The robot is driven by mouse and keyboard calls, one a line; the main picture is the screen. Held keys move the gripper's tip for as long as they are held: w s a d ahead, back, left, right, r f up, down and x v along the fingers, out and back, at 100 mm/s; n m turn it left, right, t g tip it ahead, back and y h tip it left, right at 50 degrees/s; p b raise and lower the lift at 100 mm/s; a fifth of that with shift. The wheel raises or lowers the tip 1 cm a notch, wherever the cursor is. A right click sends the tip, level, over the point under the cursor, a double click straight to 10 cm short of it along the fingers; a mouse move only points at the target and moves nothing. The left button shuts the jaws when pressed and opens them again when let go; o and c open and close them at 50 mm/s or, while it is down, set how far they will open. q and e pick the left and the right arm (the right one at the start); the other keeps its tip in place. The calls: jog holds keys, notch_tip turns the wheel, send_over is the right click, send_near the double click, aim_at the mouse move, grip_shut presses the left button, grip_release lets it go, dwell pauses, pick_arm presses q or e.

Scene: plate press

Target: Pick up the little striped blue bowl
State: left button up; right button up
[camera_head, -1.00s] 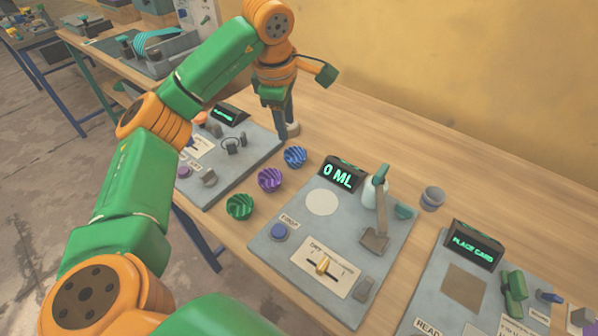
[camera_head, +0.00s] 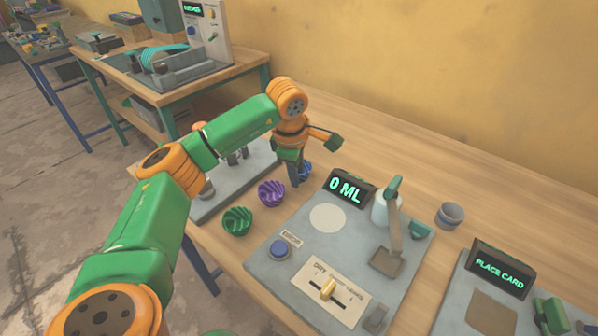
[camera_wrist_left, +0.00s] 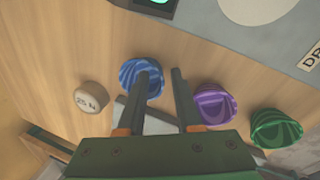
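The little striped blue bowl (camera_head: 306,168) is on the wooden table, mostly hidden behind my left gripper (camera_head: 295,180) in the head view. In the left wrist view the blue bowl (camera_wrist_left: 130,74) shows more fully, with one finger of my left gripper (camera_wrist_left: 163,74) passing in front of it. The fingers are apart with nothing visibly held between them. I cannot tell whether the finger touches the bowl. A striped purple bowl (camera_head: 271,193) and a striped green bowl (camera_head: 237,221) stand in line with it. My right gripper is not in view.
A round weight (camera_wrist_left: 90,96) stands on the table beside the blue bowl. A grey panel with a "0 ML" display (camera_head: 346,188) is to the right of the bowls. A small grey cup (camera_head: 450,215) stands farther right. The table toward the wall is clear.

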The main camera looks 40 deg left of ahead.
pick_arm(q)
grip_shut()
jog(key=shift+r, duration=0.1)
